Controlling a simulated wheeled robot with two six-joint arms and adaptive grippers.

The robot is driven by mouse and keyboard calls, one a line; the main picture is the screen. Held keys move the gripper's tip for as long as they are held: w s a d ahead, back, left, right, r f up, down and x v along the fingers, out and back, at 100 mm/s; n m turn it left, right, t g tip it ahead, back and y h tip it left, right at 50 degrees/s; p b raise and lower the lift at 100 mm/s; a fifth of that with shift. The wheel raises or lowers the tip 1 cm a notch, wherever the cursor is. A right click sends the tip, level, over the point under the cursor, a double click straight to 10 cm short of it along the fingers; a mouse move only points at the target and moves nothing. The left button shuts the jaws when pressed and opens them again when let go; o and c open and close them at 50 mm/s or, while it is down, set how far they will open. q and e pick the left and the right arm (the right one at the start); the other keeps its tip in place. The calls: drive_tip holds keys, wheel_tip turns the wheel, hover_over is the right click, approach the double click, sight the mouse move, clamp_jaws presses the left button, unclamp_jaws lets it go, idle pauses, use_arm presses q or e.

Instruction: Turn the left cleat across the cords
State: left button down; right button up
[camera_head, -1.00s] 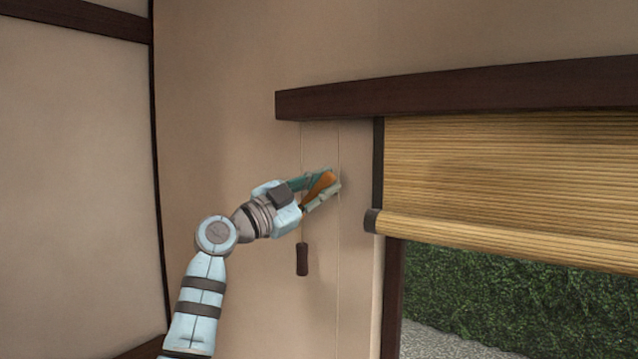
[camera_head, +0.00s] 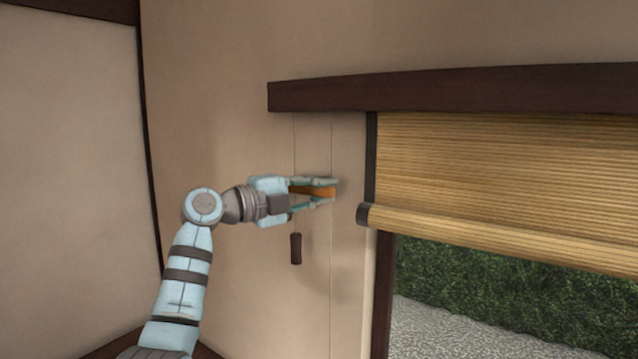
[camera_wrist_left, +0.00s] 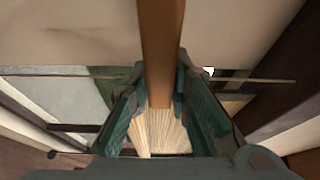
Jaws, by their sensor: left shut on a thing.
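The left cleat (camera_head: 315,192) is an orange-brown wooden bar on the wall, lying about level. My left gripper (camera_head: 334,190) is shut on it, with one finger above and one below. In the left wrist view the cleat (camera_wrist_left: 160,45) runs between the two green finger pads. Two thin cords (camera_head: 332,145) hang down the wall from the dark beam, and the level cleat lies across their line. The fingers hide where cleat and cords meet. A cord (camera_wrist_left: 262,79) also crosses the left wrist view. My right gripper is not in view.
A dark cord pull (camera_head: 296,248) hangs just below my left gripper. The rolled bamboo blind (camera_head: 500,160) and its dark frame are close on the right, under a dark beam (camera_head: 450,90). The wall on the left is bare.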

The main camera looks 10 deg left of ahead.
use_arm(q)
drive_tip(key=shift+f+m, duration=0.15)
drive_tip(key=shift+m, duration=0.15)
drive_tip(key=c, duration=1.5)
unclamp_jaws()
drive_tip(key=v, duration=1.2)
